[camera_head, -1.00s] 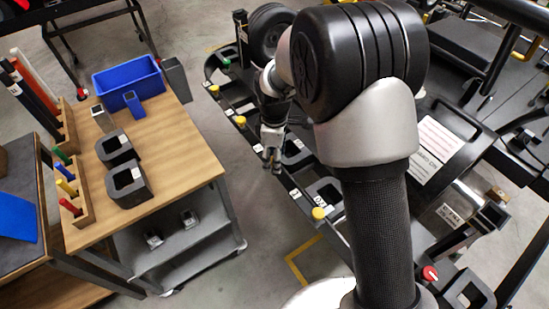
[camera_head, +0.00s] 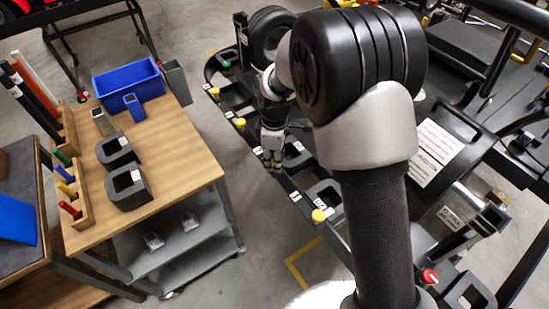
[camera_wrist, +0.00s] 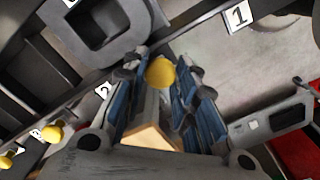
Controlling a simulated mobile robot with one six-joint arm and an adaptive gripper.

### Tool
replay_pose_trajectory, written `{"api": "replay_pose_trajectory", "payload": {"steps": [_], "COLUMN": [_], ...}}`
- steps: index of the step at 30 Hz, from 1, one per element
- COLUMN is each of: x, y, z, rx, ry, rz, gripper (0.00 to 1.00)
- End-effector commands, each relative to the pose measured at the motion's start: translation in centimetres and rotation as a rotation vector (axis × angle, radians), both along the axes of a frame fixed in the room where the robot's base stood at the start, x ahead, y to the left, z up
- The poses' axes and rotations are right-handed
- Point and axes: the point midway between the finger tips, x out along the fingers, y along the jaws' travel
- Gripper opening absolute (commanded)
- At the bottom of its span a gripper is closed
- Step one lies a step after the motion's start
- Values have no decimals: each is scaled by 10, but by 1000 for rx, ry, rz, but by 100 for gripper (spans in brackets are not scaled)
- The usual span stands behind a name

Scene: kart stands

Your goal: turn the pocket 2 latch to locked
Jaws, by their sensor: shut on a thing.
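My gripper (camera_head: 271,163) is low over the front rail of the kart stand. In the wrist view, its blue-padded fingers (camera_wrist: 160,85) are closed around a yellow latch knob (camera_wrist: 160,72). The white label 2 (camera_wrist: 103,91) sits on the rail just left of the fingers, so this appears to be the pocket 2 latch. In the head view this knob is hidden behind my gripper. The latch's angle cannot be told. A tan surface (camera_wrist: 150,138) shows between the fingers near the palm.
Other yellow knobs stand along the same rail, one nearer (camera_head: 318,215) and one farther (camera_head: 240,122). Label 1 (camera_wrist: 238,16) is at the upper right of the wrist view. A wooden-topped cart (camera_head: 165,150) stands left, with clear floor between it and the rail.

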Motion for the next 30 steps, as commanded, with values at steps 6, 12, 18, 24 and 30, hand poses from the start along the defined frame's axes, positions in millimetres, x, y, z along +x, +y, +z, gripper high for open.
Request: {"api": "replay_pose_trajectory", "payload": {"steps": [6,12,18,24,30], "x": [0,0,0,0,0], "y": [0,0,0,0,0], "z": [0,1,2,2,2], "rx": [0,-1,0,-1,0], "ry": [0,1,0,1,0], "rz": [-16,-94,-243,-431,-621], "gripper": [3,3,3,3,3]}}
